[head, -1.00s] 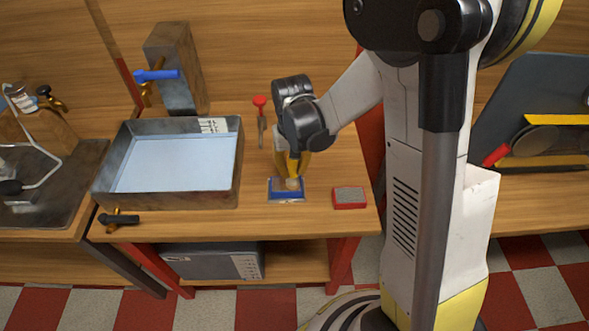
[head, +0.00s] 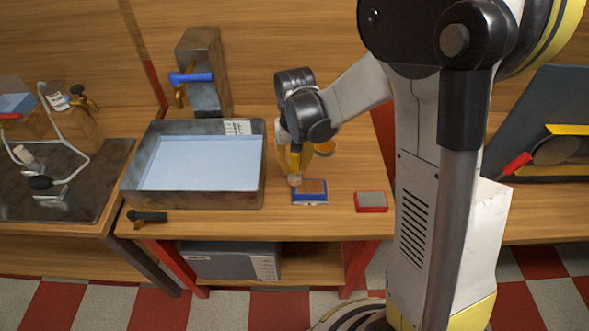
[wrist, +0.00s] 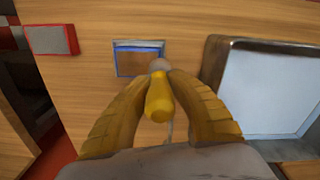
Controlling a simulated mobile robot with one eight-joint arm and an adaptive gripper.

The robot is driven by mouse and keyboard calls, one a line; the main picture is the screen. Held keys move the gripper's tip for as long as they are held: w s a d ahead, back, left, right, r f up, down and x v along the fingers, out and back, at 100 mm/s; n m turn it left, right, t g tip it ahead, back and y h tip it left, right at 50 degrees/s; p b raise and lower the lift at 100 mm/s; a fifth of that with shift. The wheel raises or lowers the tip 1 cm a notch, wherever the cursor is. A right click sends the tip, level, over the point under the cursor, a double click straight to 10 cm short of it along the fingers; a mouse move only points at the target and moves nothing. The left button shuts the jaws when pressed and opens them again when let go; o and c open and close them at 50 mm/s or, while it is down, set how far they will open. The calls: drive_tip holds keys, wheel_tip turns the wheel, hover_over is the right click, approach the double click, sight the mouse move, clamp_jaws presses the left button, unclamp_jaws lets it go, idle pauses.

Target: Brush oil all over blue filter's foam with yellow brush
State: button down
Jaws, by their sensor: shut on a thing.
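My gripper (head: 299,160) is shut on the yellow brush (wrist: 159,98), which points down. The brush head (head: 295,180) is at the left edge of the blue filter (head: 310,203), which lies flat on the bench. In the wrist view the brush head overlaps the near right corner of the blue filter (wrist: 117,60). I cannot tell whether the bristles touch it. The filter's foam (head: 313,187) looks brown in its blue frame; the brush hides a small part.
A red filter with grey foam (head: 371,201) lies to the right. A metal tray with a light blue inside (head: 257,180) stands to the left. A blue-handled tap (head: 190,77) stands behind the tray.

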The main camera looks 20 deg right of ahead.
drive_tip(key=shift+w+a+r+p, duration=0.15)
drive_tip(key=shift+r+p, duration=0.35)
drive_tip(key=shift+r, duration=0.4)
drive_tip(key=shift+r+p, duration=1.1)
drive_tip(key=shift+r, duration=0.55)
